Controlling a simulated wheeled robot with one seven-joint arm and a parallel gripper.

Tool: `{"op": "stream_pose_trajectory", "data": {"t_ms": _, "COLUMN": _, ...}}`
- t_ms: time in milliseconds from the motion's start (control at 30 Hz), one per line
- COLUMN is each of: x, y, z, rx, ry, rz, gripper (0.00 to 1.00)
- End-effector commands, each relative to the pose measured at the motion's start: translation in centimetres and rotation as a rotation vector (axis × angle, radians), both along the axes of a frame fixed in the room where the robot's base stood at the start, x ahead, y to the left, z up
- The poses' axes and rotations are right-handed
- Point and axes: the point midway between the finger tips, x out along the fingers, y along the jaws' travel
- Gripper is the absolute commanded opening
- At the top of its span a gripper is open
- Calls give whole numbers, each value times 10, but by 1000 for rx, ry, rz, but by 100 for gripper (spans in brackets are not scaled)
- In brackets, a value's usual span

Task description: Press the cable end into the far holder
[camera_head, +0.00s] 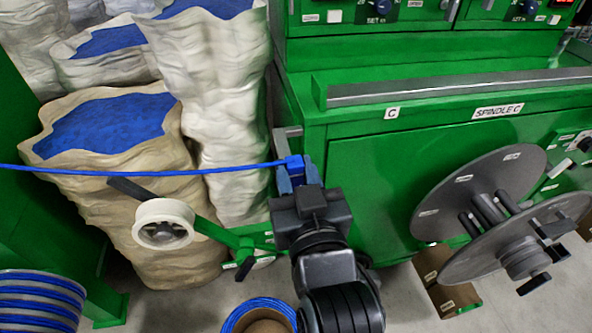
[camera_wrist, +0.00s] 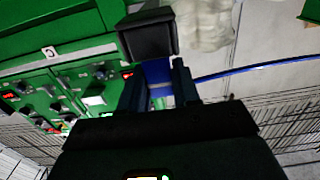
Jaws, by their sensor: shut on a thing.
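The blue cable (camera_head: 150,172) runs in from the left edge, almost level, to a blue block-like cable end (camera_head: 294,162). My gripper (camera_head: 297,170) is shut on this end, beside the left corner of the green machine. In the wrist view the blue end (camera_wrist: 158,78) sits between the two dark fingers of my gripper (camera_wrist: 160,85), and the cable (camera_wrist: 265,66) leads off to the right. A grey bracket (camera_head: 288,132) at the machine's corner lies just beyond the cable end; I cannot tell if it is the far holder, or whether they touch. A dark block (camera_wrist: 147,36) shows close ahead in the wrist view.
Tall sacks with blue contents (camera_head: 105,122) stand behind the cable. A white roller (camera_head: 162,224) on a green arm is below it. The green machine (camera_head: 390,165) fills the right, with a large grey spool (camera_head: 480,195) on its front. A blue coil (camera_head: 260,312) lies below.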

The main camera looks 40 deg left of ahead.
Motion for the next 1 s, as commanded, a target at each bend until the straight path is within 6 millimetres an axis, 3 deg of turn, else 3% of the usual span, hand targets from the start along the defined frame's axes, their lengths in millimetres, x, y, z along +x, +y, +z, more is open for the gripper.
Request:
{"op": "stream_pose_trajectory", "data": {"t_ms": 167, "x": 0, "y": 0, "z": 0, "rx": -1, "ry": 1, "rz": 0, "gripper": 0}}
{"op": "stream_pose_trajectory", "data": {"t_ms": 200, "x": 0, "y": 0, "z": 0, "rx": -1, "ry": 1, "rz": 0, "gripper": 34}}
{"op": "stream_pose_trajectory", "data": {"t_ms": 467, "x": 0, "y": 0, "z": 0, "rx": -1, "ry": 1, "rz": 0, "gripper": 59}}
{"op": "stream_pose_trajectory", "data": {"t_ms": 1000, "x": -2, "y": -2, "z": 0, "rx": -1, "ry": 1, "rz": 0, "gripper": 61}}
